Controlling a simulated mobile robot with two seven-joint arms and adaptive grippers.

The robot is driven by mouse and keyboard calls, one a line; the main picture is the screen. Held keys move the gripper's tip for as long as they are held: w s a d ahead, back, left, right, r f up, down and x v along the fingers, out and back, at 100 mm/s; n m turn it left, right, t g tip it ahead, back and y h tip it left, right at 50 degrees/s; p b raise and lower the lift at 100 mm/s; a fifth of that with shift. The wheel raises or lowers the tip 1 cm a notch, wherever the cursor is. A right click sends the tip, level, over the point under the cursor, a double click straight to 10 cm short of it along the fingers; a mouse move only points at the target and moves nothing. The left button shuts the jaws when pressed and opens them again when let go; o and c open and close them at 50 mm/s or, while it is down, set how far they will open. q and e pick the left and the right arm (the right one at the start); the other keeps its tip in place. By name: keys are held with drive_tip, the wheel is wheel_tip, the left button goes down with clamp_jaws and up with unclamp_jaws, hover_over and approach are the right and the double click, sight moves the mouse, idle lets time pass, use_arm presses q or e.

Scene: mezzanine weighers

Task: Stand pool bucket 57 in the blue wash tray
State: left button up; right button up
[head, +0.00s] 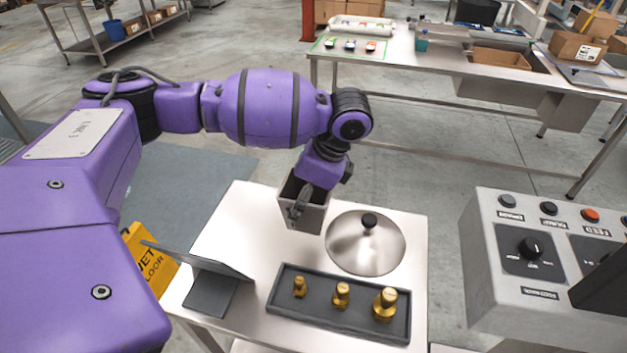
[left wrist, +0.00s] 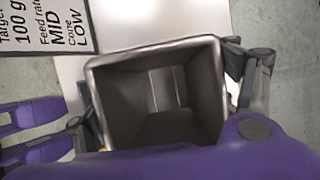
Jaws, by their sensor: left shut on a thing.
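A grey metal bucket (head: 316,219), square and open at the top, is held by my left gripper (head: 299,207) over the rear part of the small steel table. One dark finger lies against its near side. In the left wrist view I look down into the bucket (left wrist: 125,100), which looks empty, with gripper fingers on both sides of it. No number shows on it, so I cannot tell whether it is bucket 57. I cannot tell whether its base touches the table. I see no blue wash tray. My right gripper is not in view.
The steel table (head: 235,215) carries a domed metal lid (head: 350,252), a dark tray (head: 290,311) with three brass weights and a dark slanted stand (head: 210,293). A grey control box (head: 540,290) stands right. A yellow wet-floor sign (head: 148,262) is left. A long bench (head: 400,75) stands behind.

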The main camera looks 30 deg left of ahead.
use_arm(q)
drive_tip(key=f, duration=0.1)
drive_tip(key=w+a+f, duration=0.1)
drive_tip(key=f, duration=0.1)
drive_tip(key=w+a+f, duration=0.1)
drive_tip(key=shift+w+a+f, duration=0.2)
drive_tip(key=shift+w+f, duration=0.05)
drive_tip(key=shift+f, duration=0.1)
drive_tip(key=shift+w+a+f+b, duration=0.1)
drive_tip(key=shift+f+b, duration=0.1)
drive_tip(key=shift+f, duration=0.7)
drive_tip(key=shift+w+a+f+b, duration=0.1)
drive_tip(key=shift+f+b, duration=0.1)
drive_tip(key=shift+f, duration=0.65)
drive_tip(key=shift+f, duration=0.15)
drive_tip(key=o, duration=1.6)
